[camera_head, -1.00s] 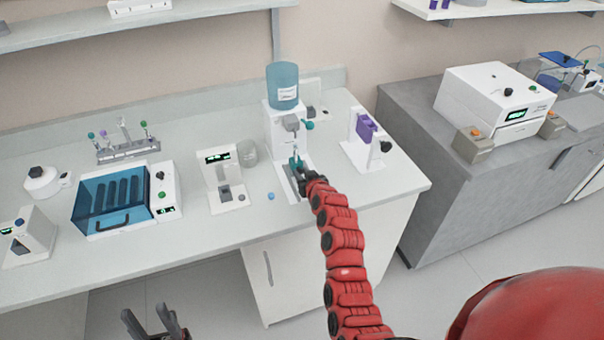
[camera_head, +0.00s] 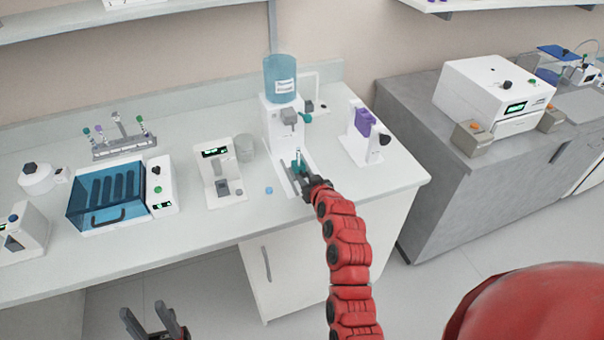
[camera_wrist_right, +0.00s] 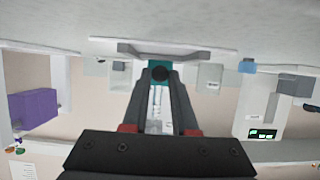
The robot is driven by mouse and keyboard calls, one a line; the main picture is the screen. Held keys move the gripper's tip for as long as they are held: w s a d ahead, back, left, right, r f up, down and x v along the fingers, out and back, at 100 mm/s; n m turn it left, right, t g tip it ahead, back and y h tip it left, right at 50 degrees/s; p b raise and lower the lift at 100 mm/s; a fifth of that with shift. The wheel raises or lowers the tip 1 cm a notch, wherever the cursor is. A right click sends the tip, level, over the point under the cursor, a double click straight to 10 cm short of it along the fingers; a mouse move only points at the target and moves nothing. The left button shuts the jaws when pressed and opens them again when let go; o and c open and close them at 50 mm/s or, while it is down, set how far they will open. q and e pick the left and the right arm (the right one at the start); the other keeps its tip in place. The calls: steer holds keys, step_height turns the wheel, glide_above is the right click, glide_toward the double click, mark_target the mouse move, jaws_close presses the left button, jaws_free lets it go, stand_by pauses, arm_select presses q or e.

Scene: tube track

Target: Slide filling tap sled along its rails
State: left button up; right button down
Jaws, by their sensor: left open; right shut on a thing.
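The filling station (camera_head: 285,128) is a white stand with a blue bottle (camera_head: 280,78) on top and a grey tap (camera_head: 290,117) in front. Below, grey rails (camera_head: 288,180) run toward the bench front. The teal sled (camera_head: 299,166) stands on them, in front of the tap, with a thin upright tube-like part. My right gripper (camera_head: 314,187) is shut on the sled's front; in the right wrist view, its fingers close at a black knob on the teal sled (camera_wrist_right: 158,63). My left gripper (camera_head: 154,325) is open and empty, low in front of the bench.
A white device (camera_head: 219,174) and a clear beaker (camera_head: 245,148) stand left of the station, with a small blue cap (camera_head: 269,190) nearby. A white stand with a purple part (camera_head: 363,121) is to the right. The bench front left of the rails is mostly clear.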

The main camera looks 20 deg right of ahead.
steer(key=shift+s+d+b, duration=0.1)
steer(key=shift+s+b, duration=0.6)
steer(key=shift+s, duration=1.7)
steer(key=shift+f, duration=0.1)
steer(key=c, duration=1.1)
jaws_free()
steer(key=o, duration=0.4)
steer(key=shift+s, duration=0.15)
